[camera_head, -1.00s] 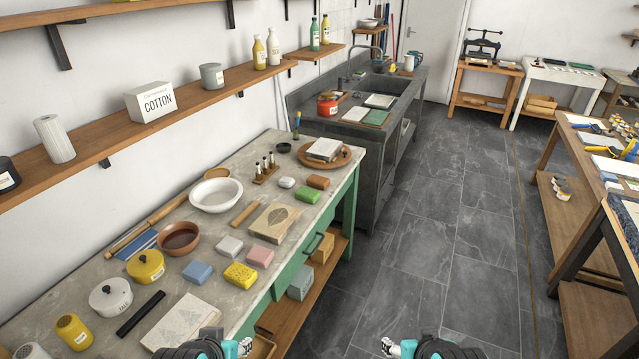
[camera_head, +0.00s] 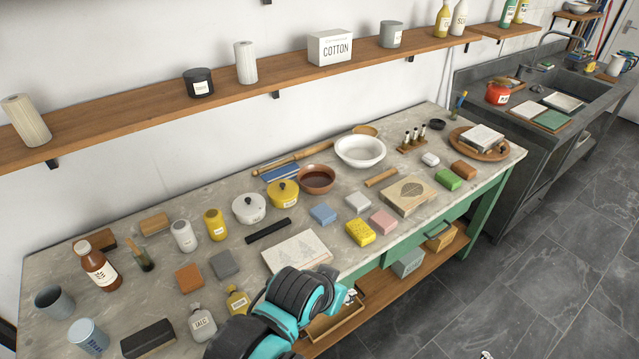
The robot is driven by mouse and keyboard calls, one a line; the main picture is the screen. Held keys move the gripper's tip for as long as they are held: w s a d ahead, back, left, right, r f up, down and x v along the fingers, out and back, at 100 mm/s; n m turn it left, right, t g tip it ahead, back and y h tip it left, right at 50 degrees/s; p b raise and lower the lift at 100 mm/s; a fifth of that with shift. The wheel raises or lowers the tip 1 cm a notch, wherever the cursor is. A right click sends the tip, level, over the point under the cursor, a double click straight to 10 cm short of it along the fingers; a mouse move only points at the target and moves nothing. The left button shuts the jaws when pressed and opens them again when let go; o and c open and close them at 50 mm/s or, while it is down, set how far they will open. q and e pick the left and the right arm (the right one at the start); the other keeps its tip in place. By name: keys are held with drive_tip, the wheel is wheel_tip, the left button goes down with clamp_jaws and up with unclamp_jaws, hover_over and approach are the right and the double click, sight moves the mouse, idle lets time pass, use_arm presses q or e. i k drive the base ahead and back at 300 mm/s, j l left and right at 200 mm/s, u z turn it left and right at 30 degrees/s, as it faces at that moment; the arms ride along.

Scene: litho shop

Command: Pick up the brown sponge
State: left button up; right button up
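Several block-shaped pieces lie on the stone-topped workbench (camera_head: 330,215), and I cannot tell for sure which is the brown sponge. A reddish-brown block (camera_head: 463,169) lies at the far right beside a green one. An orange-brown block (camera_head: 189,277) lies at the left front beside a grey one. A darker brown block (camera_head: 102,239) lies behind the brown bottle, and a tan block (camera_head: 154,223) is near it. My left gripper (camera_head: 350,298) is at the bench's front edge, mostly hidden behind its arm. Only a tip of my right gripper (camera_head: 487,355) shows at the bottom edge.
Bottles, lidded pots, a white bowl (camera_head: 360,151) and blue, grey, pink and yellow blocks crowd the bench. A brown bottle (camera_head: 97,266) stands at the left. A wooden shelf (camera_head: 290,83) runs above. Open floor (camera_head: 540,265) lies at the right.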

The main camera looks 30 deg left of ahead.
sight(466, 172)
drive_tip(key=i+l+u, duration=0.2)
drive_tip(key=i+l, duration=0.6)
drive_tip(key=i, duration=0.3)
drive_tip(key=i+l+u, duration=0.2)
drive_tip(key=i+l, duration=0.8)
drive_tip(key=i+j, duration=0.05)
drive_tip(key=i, duration=0.05)
